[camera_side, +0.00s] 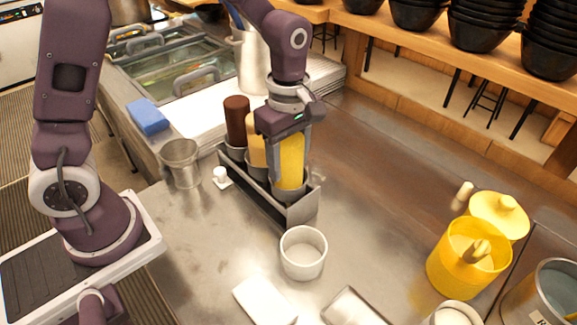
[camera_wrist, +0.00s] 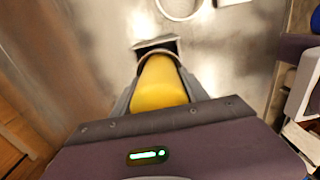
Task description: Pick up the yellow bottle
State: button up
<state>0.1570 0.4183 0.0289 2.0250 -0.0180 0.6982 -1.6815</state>
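The yellow bottle (camera_side: 291,158) stands upright in the near-right slot of a metal rack (camera_side: 262,203) on the steel counter. In the wrist view the yellow bottle (camera_wrist: 158,85) lies between my fingers, with its far end inside a round holder. My gripper (camera_side: 290,172) points down over the bottle, with one finger on each side of it. The fingers look very close to the bottle's sides, but I cannot tell whether they press on it. My gripper hides the bottle's top. The bottle's base is hidden in the rack.
A tan bottle (camera_side: 256,152) and a dark red bottle (camera_side: 237,120) stand in the same rack, close to my gripper. A metal cup (camera_side: 181,163) is to the left. A white bowl (camera_side: 303,253) is in front. Yellow containers (camera_side: 462,262) stand at right. The counter between is clear.

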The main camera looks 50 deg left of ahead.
jog(key=shift+r, duration=0.1)
jog(key=shift+c, duration=0.4)
notch_tip(320, 180, up, 10)
jog(key=shift+f, duration=0.1)
jog(key=shift+c, duration=0.3)
jog(key=shift+r, duration=0.85)
jog(key=s+d+f+m, duration=0.3)
jog(key=s+d+m, duration=0.3)
jog(key=d, duration=0.5)
jog(key=shift+s+f, duration=0.15)
jog(key=shift+f, duration=0.1)
